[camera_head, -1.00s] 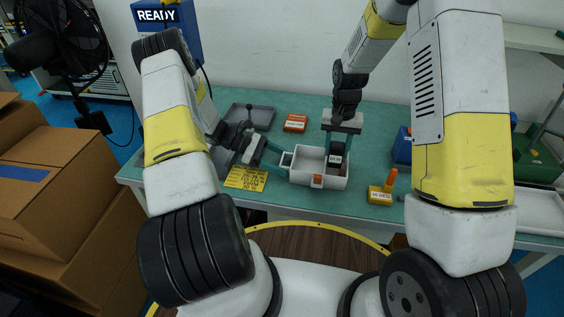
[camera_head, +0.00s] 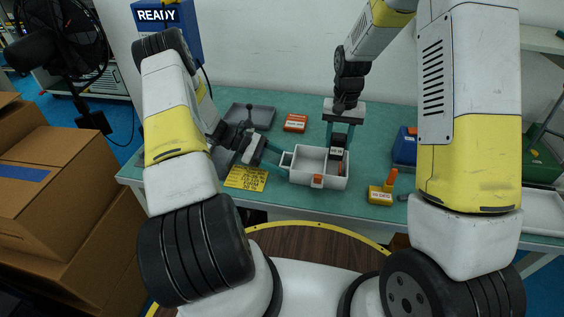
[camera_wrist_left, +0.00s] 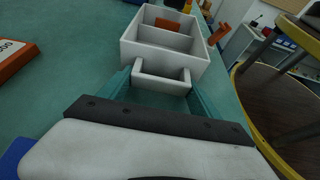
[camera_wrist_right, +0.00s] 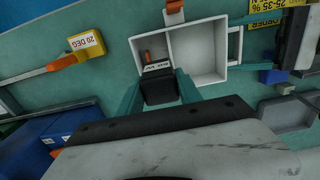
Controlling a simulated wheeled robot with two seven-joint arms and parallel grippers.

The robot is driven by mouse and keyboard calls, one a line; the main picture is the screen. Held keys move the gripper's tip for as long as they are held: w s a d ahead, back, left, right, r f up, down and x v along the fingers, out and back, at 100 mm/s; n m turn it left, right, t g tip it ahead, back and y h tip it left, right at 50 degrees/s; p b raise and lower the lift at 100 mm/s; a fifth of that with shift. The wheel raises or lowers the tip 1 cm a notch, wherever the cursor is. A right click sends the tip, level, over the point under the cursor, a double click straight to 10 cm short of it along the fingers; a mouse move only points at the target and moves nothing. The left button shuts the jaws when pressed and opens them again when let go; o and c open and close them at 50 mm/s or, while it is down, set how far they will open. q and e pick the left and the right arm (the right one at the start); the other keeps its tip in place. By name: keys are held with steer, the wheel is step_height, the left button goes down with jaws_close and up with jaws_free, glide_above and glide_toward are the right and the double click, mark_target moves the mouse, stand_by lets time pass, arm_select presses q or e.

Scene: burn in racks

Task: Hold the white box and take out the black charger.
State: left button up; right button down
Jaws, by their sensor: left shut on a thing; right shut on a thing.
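The white box (camera_head: 308,172) stands on the teal table, with an inner divider and an orange latch on its front. My left gripper (camera_wrist_left: 160,84) is shut on the handle (camera_wrist_left: 162,76) at the box's left end. The black charger (camera_head: 337,145) has a white label and is at the box's right compartment. My right gripper (camera_wrist_right: 158,85) is shut on the charger, which also shows in the right wrist view (camera_wrist_right: 159,90). The charger appears raised at the compartment's back edge; its exact height over the floor of the box is hard to tell.
A yellow block with an orange post (camera_head: 381,194) stands right of the box. A blue bin (camera_head: 404,150) is at the right. An orange labelled block (camera_head: 295,123) and a grey tray (camera_head: 250,117) lie behind. A yellow label sheet (camera_head: 246,178) lies at the left.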

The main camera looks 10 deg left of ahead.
arm_select(q)
steer(key=o, duration=2)
steer(key=v, duration=1.2)
